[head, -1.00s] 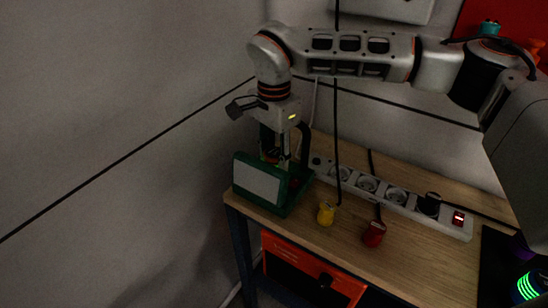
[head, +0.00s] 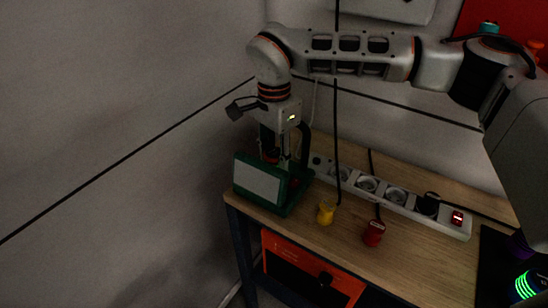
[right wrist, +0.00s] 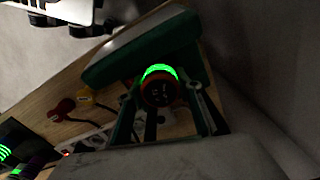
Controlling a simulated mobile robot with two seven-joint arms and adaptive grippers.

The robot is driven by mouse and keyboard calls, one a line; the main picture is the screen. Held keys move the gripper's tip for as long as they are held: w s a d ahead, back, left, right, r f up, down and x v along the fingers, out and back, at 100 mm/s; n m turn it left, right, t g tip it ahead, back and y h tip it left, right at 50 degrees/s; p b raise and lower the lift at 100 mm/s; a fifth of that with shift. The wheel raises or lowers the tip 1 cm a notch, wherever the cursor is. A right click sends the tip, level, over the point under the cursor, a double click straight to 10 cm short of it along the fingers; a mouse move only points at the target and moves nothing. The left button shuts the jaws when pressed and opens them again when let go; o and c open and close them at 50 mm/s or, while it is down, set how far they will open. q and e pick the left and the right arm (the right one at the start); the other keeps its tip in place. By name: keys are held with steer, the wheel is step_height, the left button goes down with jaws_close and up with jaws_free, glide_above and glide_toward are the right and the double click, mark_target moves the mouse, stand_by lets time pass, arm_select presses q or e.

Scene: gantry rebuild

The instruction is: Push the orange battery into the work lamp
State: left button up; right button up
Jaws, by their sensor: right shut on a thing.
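The work lamp (head: 258,183) is a green block with a pale front panel, standing at the left end of the wooden bench. In the right wrist view its green body (right wrist: 145,50) is behind the gripper fingers. My right gripper (head: 283,160) points down over the back of the lamp. It is shut on the orange battery (right wrist: 160,92), a round dark end with an orange-red rim and a glowing green band. The battery is at the lamp's back; how deep it sits I cannot tell. My left gripper is not in view.
A white power strip (head: 395,196) with a dark plug and red switch runs along the back of the bench. A yellow item (head: 326,213) and a red plug (head: 374,233) lie in front of it. An orange box (head: 305,275) is below the bench top. Walls stand left and behind.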

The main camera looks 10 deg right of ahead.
steer(key=shift+p, duration=0.3)
steer(key=shift+f, duration=0.55)
stand_by(0.5)
steer(key=o, duration=1.1)
steer(key=shift+r+p, duration=1.9)
steer(key=shift+r, duration=3.6)
